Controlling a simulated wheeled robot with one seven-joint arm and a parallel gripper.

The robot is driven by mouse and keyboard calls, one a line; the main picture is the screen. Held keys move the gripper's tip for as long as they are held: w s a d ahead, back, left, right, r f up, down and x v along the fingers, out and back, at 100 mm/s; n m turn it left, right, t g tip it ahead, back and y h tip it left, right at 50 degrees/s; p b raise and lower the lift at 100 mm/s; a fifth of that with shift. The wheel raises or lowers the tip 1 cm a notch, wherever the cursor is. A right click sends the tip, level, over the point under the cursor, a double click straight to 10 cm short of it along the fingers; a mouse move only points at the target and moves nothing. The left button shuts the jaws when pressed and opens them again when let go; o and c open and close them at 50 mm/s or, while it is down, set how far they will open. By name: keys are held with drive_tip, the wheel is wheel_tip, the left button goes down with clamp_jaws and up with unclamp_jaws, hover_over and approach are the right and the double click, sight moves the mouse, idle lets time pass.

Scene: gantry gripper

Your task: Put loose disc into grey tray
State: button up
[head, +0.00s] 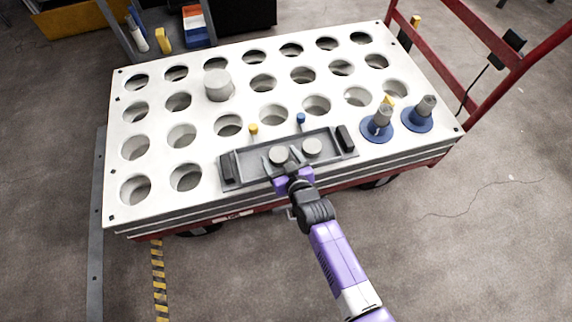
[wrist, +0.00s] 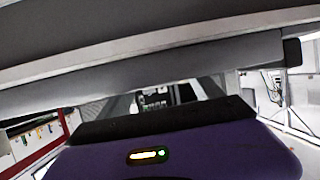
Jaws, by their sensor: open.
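The grey tray (head: 240,169) is a long shallow box with dark end blocks, near the front edge of the white perforated top. I cannot tell which is the loose disc. My gripper (head: 279,162) is open at the tray's front side, its dark fingers close to the left disc. Whether they touch it is unclear. The wrist view shows my purple gripper housing (wrist: 180,150) beneath blurred grey bars, with no disc visible.
The white top (head: 200,207) has several round holes and sits on a red cart. A pale cylinder (head: 217,85) stands behind the tray. Small yellow (head: 253,129) and blue (head: 301,118) pegs stand just behind the tray.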

drive_tip(key=p+v, duration=0.2)
drive_tip(key=v, duration=1)
drive_tip(key=shift+d, duration=0.1)
drive_tip(key=s+d+r+m+t+h, duration=0.1)
drive_tip(key=s+d+r, duration=0.2)
drive_tip(key=s+d, duration=0.45)
drive_tip(key=s+d+r+m+h, duration=0.25)
drive_tip(key=s+d, duration=0.25)
drive_tip(key=s, duration=0.6)
drive_tip(key=s+d+r, duration=0.2)
drive_tip(key=s+r, duration=0.4)
drive_tip(key=r, duration=0.2)
drive_tip(key=s+d+r+t+h, duration=0.1)
drive_tip(key=s+d+r, duration=0.2)
drive_tip(key=s+r, duration=0.3)
wheel_tip(320, 180, up, 3)
drive_tip(key=shift+r+m, duration=0.2)
drive_tip(key=shift+m, duration=0.25)
drive_tip(key=shift+s+r+h+p, duration=0.1)
drive_tip(key=shift+s+h+p, duration=0.05)
drive_tip(key=shift+h+p, duration=0.15)
wheel_tip(320, 180, up, 17)
drive_tip(key=p, duration=1.7)
